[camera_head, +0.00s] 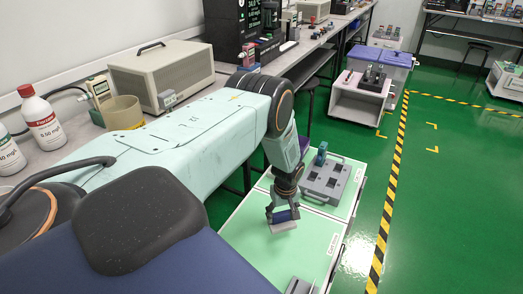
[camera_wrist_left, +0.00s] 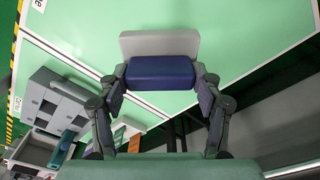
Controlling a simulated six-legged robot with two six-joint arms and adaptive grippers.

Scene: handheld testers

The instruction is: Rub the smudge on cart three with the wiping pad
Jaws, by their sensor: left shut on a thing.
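My left gripper (camera_head: 282,214) is shut on the wiping pad, which has a blue grip and a pale grey pad (camera_head: 283,227). In the left wrist view, the blue grip (camera_wrist_left: 162,70) sits between the fingers (camera_wrist_left: 160,85), with the grey pad (camera_wrist_left: 158,44) beyond it. The pad is over the green top of cart three (camera_head: 310,235), near its far edge; I cannot tell whether it touches. I cannot make out a smudge; the pad, gripper or arm may hide it. My right gripper is not in view.
A second green-topped cart adjoins the far side, carrying a grey tray (camera_head: 325,180) and a small teal device (camera_head: 321,153). A grey object (camera_head: 298,286) is at the bottom edge.

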